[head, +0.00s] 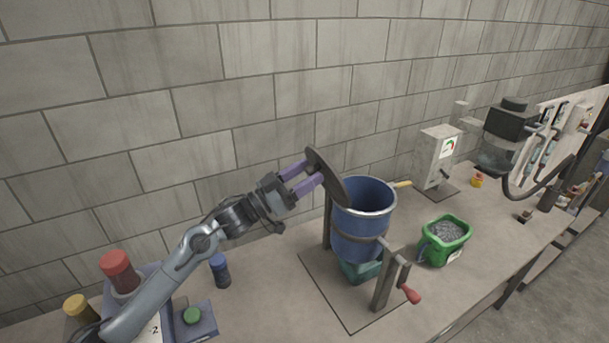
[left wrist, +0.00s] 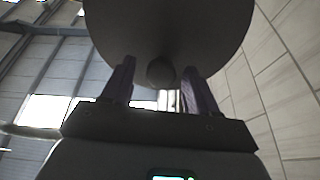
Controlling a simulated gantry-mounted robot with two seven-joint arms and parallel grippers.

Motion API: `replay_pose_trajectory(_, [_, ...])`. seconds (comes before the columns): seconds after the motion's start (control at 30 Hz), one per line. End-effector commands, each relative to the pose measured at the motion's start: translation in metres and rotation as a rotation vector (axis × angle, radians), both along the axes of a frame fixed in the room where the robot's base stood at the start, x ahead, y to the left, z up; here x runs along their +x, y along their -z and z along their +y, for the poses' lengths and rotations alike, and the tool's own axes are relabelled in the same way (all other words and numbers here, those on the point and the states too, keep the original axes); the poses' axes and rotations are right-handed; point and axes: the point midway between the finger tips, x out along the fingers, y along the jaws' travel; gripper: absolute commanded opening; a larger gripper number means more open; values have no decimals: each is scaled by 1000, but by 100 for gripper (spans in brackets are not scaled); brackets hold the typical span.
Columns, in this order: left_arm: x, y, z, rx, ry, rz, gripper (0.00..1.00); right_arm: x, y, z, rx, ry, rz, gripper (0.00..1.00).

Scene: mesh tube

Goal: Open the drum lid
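The blue drum (head: 363,225) sits in a metal stand with its round mouth uncovered. The dark round lid (head: 327,176) stands steeply tilted at the drum's left rim; whether it is joined there is hard to tell. My left gripper (head: 312,172) is at the lid's left face with its purple fingers spread. In the left wrist view the lid (left wrist: 170,30) fills the top, and its round knob (left wrist: 160,72) lies between the fingertips of my left gripper (left wrist: 160,75), with a visible gap on each side. My right gripper is out of view.
A red-handled crank (head: 410,294) is at the drum's front right. A green bucket of grey pieces (head: 445,238) and a gauge box (head: 438,158) stand to the right. A blue-capped bottle (head: 220,270) and green button box (head: 192,318) are near my left arm. A block wall is behind.

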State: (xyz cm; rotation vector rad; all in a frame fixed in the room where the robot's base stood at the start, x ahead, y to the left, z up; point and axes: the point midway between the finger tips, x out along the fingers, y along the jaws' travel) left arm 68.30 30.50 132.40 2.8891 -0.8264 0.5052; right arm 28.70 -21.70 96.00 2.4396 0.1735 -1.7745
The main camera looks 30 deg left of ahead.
Motion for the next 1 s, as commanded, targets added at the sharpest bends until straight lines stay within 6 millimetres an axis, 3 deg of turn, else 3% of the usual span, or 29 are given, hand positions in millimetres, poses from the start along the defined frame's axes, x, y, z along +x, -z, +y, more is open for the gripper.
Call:
replay_pose_trajectory(0.37, [-11, 7, 8, 0, -2, 2, 59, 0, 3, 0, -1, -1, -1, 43])
replay_pose_trajectory(0.8, [-64, 30, 40, 2, -1, 2, 59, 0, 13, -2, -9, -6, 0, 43])
replay_pose_trajectory(1.0, [-80, 35, 50, -1, -1, 2, 59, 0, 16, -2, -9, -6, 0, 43])
